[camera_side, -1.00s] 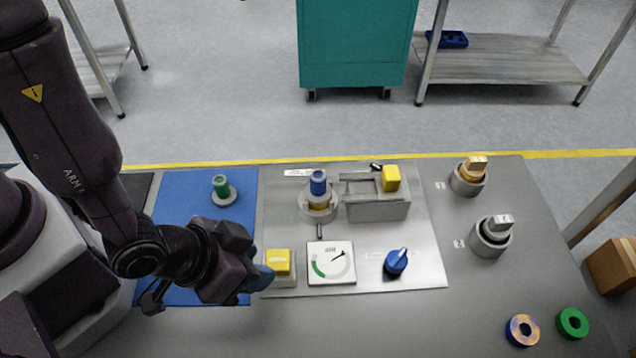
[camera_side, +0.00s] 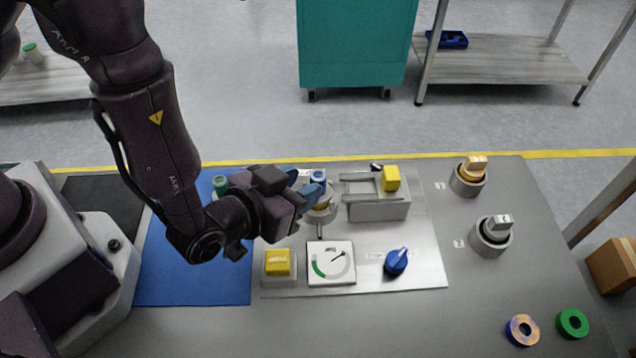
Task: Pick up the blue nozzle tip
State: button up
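The blue nozzle tip (camera_side: 319,176) stands upright on the round grey holder (camera_side: 327,212) on the metal panel, with a yellowish part below it. Its lower part is hidden behind my gripper. My gripper (camera_side: 311,183) reaches in from the left at the height of the tip. Its two bluish fingers are apart, one behind the other, with their ends right at the tip. I cannot tell whether they touch it.
A grey block with rails and a yellow cap (camera_side: 391,178) stands just right of the holder. A white gauge (camera_side: 331,263), a yellow button (camera_side: 278,262) and a blue knob (camera_side: 397,262) are in front. The green-topped part (camera_side: 220,183) stands on the blue mat (camera_side: 190,285).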

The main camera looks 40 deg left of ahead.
aim_at(314, 178)
jog(key=shift+x, duration=2.75)
jog(key=shift+s+a, duration=0.1)
jog(key=shift+a, duration=0.05)
grip_shut()
